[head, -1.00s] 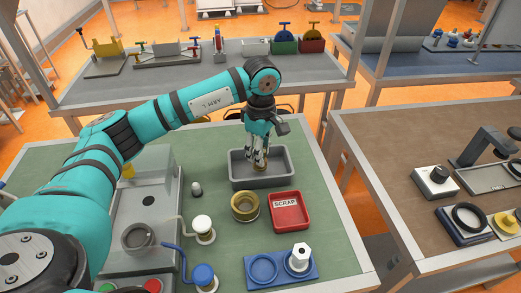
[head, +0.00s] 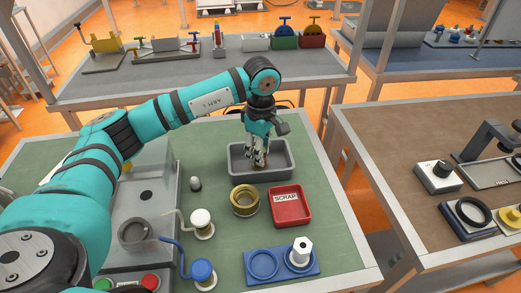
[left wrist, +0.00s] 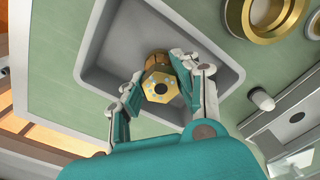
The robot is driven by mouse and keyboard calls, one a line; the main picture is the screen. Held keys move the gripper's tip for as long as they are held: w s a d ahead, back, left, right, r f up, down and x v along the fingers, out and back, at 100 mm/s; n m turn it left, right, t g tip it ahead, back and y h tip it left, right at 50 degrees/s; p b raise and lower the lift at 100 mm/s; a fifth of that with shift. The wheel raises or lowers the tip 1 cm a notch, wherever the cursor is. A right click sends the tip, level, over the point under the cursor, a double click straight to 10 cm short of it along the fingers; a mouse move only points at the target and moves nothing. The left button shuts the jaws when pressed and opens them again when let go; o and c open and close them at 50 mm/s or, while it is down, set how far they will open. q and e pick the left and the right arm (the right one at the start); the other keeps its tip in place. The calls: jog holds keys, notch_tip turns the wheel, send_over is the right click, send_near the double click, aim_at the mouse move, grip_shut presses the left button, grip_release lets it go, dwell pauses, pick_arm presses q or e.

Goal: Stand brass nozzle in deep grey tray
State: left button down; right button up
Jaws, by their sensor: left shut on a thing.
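My left gripper (head: 257,162) points down into the deep grey tray (head: 288,174) from above. In the left wrist view its two fingers (left wrist: 156,92) are shut on the nozzle from both sides. The nozzle is inside the walls of the grey tray (left wrist: 95,80), roughly upright. In the head view the fingers and tray wall hide most of it. I cannot tell whether its base touches the tray floor. My right gripper is not in view.
A red scrap tray (head: 290,211) and a brass ring (head: 245,201) stand just in front of the grey tray. A small grey-topped peg (head: 195,184) is at its left. A blue holder (head: 281,266) with a white part is nearer. Green table (head: 330,225) is bare at the right.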

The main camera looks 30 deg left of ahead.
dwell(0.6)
pick_arm(q)
jog(key=shift+c, duration=1.7)
grip_release()
jog(key=shift+s, duration=0.1)
jog(key=shift+r+p, duration=0.4)
jog(key=shift+r, duration=0.5)
jog(key=shift+r+p, duration=1.4)
jog(key=shift+r, duration=1.25)
